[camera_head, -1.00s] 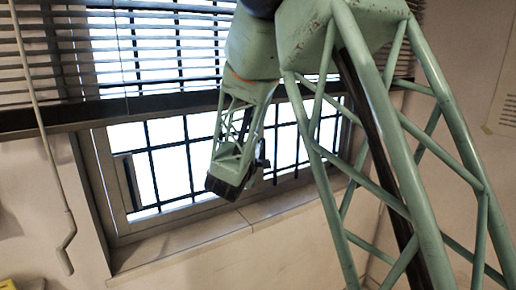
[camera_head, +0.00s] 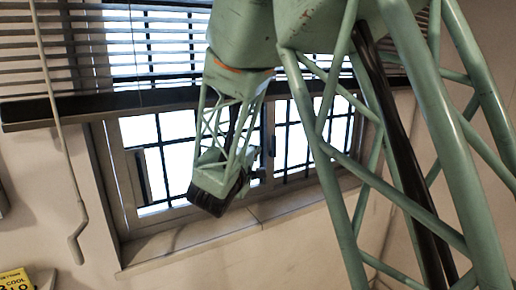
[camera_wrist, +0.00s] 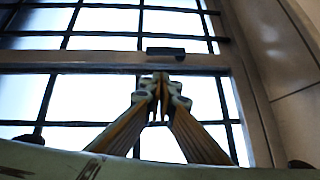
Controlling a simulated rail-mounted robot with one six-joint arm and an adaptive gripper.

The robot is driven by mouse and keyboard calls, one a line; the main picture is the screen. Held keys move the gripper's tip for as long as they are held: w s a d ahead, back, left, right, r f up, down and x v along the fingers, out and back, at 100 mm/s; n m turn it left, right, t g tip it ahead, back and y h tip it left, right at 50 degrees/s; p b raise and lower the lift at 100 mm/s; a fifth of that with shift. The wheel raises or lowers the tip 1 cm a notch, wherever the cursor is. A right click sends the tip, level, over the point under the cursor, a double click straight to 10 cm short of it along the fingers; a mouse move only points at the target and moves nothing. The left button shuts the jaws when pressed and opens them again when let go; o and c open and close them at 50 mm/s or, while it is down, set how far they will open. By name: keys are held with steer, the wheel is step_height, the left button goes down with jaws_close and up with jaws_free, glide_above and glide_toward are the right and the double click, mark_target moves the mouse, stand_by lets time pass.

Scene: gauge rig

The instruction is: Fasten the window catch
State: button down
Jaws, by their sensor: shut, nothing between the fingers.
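The barred window (camera_head: 168,160) is in the wall ahead in the head view, behind my arm. In the wrist view a small dark block (camera_wrist: 166,51), which looks like the catch, sits on the window's frame bar (camera_wrist: 70,62). My gripper (camera_wrist: 160,80) is shut and empty. Its fingertips overlap the frame bar just below the dark block in the picture, with a small gap between them; I cannot tell the depth or any contact. In the head view my wrist hides the fingers and part of the central frame.
A slatted blind (camera_head: 80,50) hangs over the window's upper part, with a dark bottom rail (camera_head: 100,104). A pale crank rod (camera_head: 62,150) hangs at the left. A ledge (camera_head: 190,240) runs under the window. A yellow sign or box (camera_head: 14,280) is at bottom left.

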steer(key=shift+f+v, duration=0.15)
steer(key=shift+v, duration=0.85)
steer(key=shift+f+v, duration=0.1)
steer(key=shift+v, duration=0.9)
steer(key=shift+d, duration=0.1)
